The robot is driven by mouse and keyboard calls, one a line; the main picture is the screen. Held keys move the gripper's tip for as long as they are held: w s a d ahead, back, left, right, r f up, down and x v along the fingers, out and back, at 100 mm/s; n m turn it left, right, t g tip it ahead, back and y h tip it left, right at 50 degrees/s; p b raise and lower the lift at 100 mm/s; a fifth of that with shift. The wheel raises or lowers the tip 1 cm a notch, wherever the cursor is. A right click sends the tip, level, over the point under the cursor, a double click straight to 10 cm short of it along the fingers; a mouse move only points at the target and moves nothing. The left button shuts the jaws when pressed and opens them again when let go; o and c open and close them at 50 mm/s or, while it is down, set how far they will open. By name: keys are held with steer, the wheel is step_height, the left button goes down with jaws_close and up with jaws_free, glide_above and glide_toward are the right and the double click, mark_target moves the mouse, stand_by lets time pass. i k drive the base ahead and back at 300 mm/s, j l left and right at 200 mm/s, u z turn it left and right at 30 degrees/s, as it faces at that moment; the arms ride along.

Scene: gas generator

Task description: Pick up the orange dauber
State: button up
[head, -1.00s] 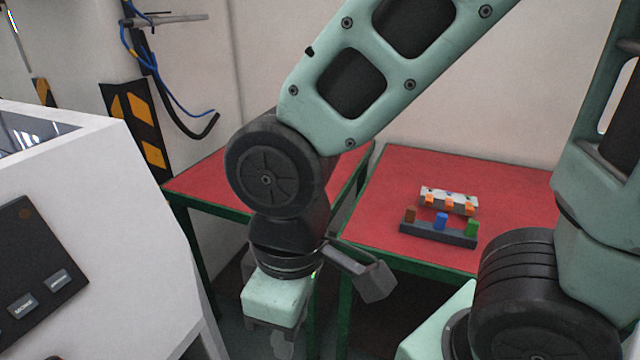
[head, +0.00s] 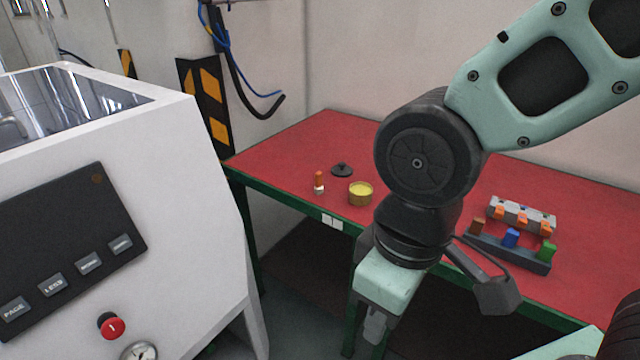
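The orange dauber (head: 319,181) stands upright on the red table, near its front edge and left of the arm. It has an orange upper part and a whitish lower part. My gripper (head: 375,328) hangs pointing down in front of the table's front edge, to the right of the dauber and nearer the camera. It is well apart from the dauber. Its fingers are small and seen at a poor angle, so I cannot tell how far apart they are.
A yellow open tin (head: 360,194) and a black lid (head: 342,170) are close to the dauber. A rack with coloured pieces (head: 510,250) and a grey block with orange parts (head: 521,215) lie on the right. A white machine (head: 185,230) fills the left.

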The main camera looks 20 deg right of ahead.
mark_target(319, 187)
steer(key=u, duration=2)
steer(key=z, duration=2)
steer(key=i+l+u, duration=0.1)
steer(key=i+u, duration=0.15)
steer(key=u, duration=0.15)
steer(key=i+l+u, duration=0.2)
steer(key=u, duration=0.2)
steer(key=i+l+u, duration=0.2)
steer(key=u, duration=0.2)
